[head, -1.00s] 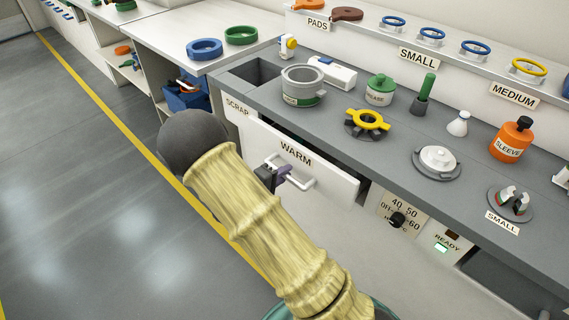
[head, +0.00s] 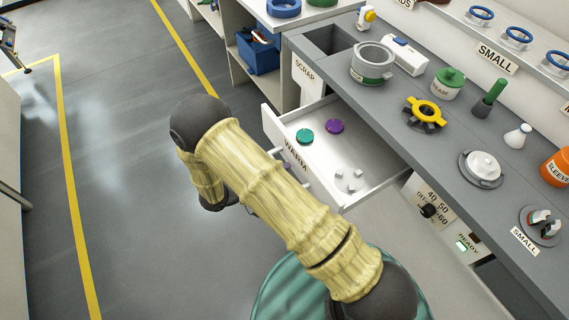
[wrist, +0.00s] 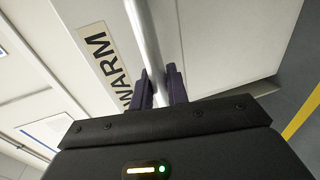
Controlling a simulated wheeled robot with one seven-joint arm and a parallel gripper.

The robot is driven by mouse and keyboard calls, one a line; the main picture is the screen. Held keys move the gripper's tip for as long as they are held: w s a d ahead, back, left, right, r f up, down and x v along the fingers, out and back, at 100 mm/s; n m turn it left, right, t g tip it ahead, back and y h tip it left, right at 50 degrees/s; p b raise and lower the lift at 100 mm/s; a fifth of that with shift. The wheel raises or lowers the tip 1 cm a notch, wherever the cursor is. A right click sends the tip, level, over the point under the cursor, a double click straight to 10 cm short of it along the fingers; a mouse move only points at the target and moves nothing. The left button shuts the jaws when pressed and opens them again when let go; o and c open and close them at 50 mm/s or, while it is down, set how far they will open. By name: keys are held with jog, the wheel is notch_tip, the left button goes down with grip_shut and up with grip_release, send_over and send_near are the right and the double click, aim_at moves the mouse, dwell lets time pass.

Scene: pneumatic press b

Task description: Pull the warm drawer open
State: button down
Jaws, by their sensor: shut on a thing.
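The warm drawer (head: 386,163) is open, pulled well out from under the grey counter in the head view. Inside lie a green round piece (head: 305,136), a purple round piece (head: 335,126) and several small white pieces (head: 350,180). Its front carries the label WARM (head: 295,157). In the wrist view the drawer's bar handle (wrist: 145,40) runs between the two dark fingers of my gripper (wrist: 161,88), which is shut on it. In the head view my arm hides the gripper and most of the handle.
The grey counter (head: 455,128) above holds a grey pot (head: 372,63), a yellow-handled part (head: 425,110) and other items. A dial panel (head: 430,205) sits right of the drawer. Open floor (head: 120,130) with yellow lines lies to the left.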

jog(key=shift+s+a+f, duration=0.1)
jog(key=shift+s, duration=0.1)
jog(key=c, duration=1.5)
grip_release()
jog(key=shift+o, duration=0.3)
jog(key=shift+w, duration=0.1)
jog(key=v, duration=1.7)
jog(key=shift+a, duration=0.25)
